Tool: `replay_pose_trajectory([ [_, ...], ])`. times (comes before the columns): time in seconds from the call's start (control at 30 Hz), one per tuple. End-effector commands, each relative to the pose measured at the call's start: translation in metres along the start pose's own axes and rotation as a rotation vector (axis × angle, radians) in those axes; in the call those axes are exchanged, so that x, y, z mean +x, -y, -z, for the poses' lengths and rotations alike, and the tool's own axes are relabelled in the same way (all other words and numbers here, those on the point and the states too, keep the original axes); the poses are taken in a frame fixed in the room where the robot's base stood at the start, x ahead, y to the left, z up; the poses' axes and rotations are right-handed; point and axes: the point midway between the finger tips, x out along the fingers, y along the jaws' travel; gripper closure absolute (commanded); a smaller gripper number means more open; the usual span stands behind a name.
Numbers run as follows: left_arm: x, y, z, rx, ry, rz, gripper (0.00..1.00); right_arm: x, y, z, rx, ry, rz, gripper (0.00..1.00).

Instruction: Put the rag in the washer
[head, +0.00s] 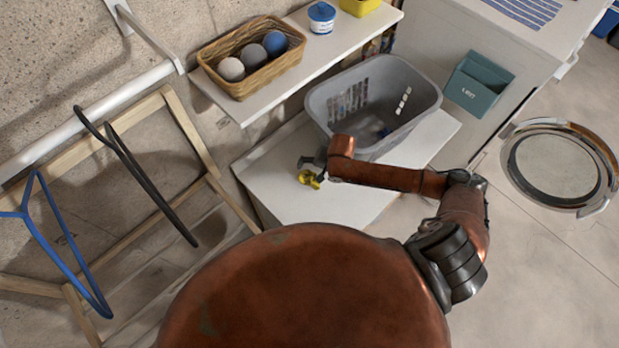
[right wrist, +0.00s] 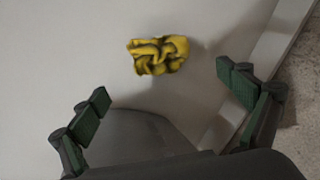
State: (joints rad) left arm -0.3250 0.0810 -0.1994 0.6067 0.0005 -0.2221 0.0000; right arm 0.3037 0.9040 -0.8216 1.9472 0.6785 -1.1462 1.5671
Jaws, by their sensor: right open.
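The rag (head: 309,179) is a small crumpled yellow cloth with dark patches. It lies on the white low table (head: 345,205), and it also shows in the right wrist view (right wrist: 158,55). My right gripper (head: 309,163) is right beside the rag in the head view. In the right wrist view its two fingers (right wrist: 165,92) are spread wide, with the rag beyond the tips and nothing between them. The washer's round door (head: 557,165), with a chrome rim and glass, stands open at the right. The washer's opening is not visible. My left gripper is not in view.
A grey laundry basket (head: 415,97) stands on the same table behind my right arm. A teal box (head: 478,84) hangs on the white appliance side. A shelf above holds a wicker basket (head: 250,60) with balls. A drying rack and hangers stand left.

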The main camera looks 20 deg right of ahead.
Motion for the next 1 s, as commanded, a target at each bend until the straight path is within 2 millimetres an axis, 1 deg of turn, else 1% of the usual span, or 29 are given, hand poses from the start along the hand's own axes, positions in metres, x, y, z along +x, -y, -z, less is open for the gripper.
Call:
replay_pose_trajectory([
  [0.07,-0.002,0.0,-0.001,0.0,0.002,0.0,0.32,0.01,0.0,-0.001,-0.001,0.0,0.001,0.06],
  [0.17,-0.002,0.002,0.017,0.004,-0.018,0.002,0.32,0.018,0.0,0.0,-0.002,-0.001,0.001,0.06],
  [0.2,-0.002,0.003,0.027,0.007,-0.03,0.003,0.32,0.02,0.0,0.0,-0.003,-0.001,0.001,0.06],
  [0.3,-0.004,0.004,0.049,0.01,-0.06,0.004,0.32,0.027,0.001,-0.001,-0.004,0.0,0.002,0.06],
  [0.37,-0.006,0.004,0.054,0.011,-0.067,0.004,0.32,0.035,0.001,-0.002,-0.004,0.001,0.001,0.06],
  [0.5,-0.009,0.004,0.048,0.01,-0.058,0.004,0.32,0.058,0.002,-0.001,-0.005,0.0,0.001,0.06],
  [0.63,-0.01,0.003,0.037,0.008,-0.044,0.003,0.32,0.073,0.002,-0.001,-0.005,0.0,0.001,0.06],
  [0.73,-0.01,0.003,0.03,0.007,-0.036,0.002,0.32,0.079,0.002,-0.001,-0.006,-0.001,0.001,0.06],
  [0.93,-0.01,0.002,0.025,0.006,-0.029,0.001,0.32,0.08,0.002,-0.001,-0.007,0.0,0.002,0.06],
  [0.97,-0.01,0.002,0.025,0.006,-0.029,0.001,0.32,0.08,0.002,-0.001,-0.007,0.0,0.002,0.06],
  [1.0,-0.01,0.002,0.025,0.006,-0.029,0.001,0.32,0.08,0.002,-0.001,-0.007,0.0,0.002,0.09],
])
